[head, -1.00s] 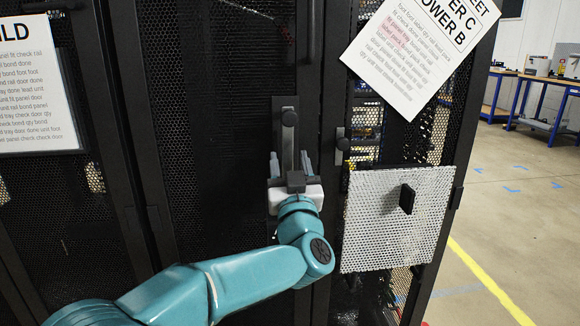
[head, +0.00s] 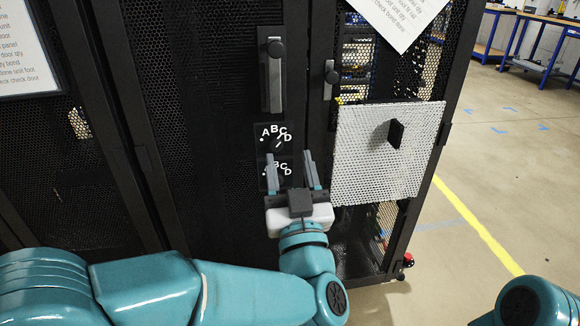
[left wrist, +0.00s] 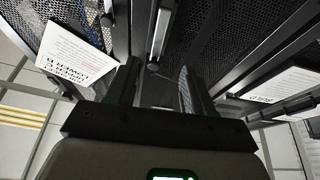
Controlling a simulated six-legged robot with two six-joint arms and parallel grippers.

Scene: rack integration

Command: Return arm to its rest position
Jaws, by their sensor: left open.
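My left gripper (head: 292,172) is open and empty in the head view. Its two fingers point up in front of the black rack door, and they overlap a lettered dial plate (head: 272,137) in the picture. The gripper is below the door handle (head: 272,76) and apart from it. In the left wrist view the open fingers (left wrist: 160,85) show with nothing between them. A teal part of my other arm shows at the bottom right of the head view; my right gripper is out of the picture.
A white perforated panel (head: 385,165) with a black knob is on the rack right of the gripper. A smaller latch (head: 330,80) is above it. Paper sheets (head: 398,15) hang on the rack. Open floor (head: 500,190) with a yellow line lies to the right, with blue-framed tables (head: 535,50) behind.

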